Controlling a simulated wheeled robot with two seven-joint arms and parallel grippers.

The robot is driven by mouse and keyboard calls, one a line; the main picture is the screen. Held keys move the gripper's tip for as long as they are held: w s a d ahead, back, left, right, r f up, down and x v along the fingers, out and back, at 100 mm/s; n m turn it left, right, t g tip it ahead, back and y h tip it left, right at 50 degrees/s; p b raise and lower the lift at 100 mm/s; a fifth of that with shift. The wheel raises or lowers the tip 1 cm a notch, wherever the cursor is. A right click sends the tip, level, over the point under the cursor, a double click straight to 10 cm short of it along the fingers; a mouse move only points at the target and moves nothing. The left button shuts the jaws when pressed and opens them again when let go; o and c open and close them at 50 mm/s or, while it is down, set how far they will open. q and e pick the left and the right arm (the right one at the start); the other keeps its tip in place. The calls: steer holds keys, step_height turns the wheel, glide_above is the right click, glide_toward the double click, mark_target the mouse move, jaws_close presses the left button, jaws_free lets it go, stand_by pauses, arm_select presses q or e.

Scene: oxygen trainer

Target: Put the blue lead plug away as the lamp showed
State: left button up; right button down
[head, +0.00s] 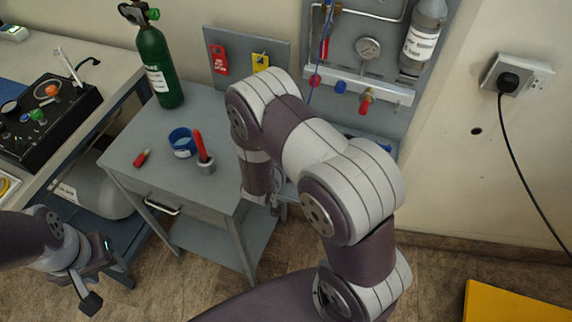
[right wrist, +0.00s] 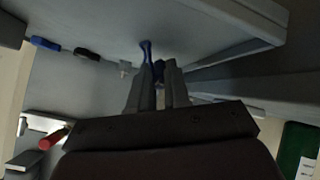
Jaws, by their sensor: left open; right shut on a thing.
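My right gripper (right wrist: 160,82) is shut on a small dark blue piece (right wrist: 159,69), which looks like the blue lead plug. A thin blue strand (right wrist: 146,50) rises beside it, close to a grey surface. A black control box (head: 40,118) with orange and green knobs sits on the left bench; I cannot tell any lamp's state. My left gripper (head: 104,286) is open and empty, low at the left.
Blue (right wrist: 45,43) and black (right wrist: 86,53) pieces line a surface in the right wrist view.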

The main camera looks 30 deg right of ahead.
steer(key=shift+f+b, duration=0.3)
steer(key=shift+f, duration=0.1)
steer(key=c, duration=1.1)
jaws_free()
steer(key=shift+o, duration=0.4)
steer(key=shift+s, duration=0.1)
steer(key=shift+a+r, duration=0.1)
steer(key=p+v, duration=0.2)
steer(key=v, duration=1)
steer(key=shift+s+r, duration=0.2)
steer(key=shift+a+f, duration=0.1)
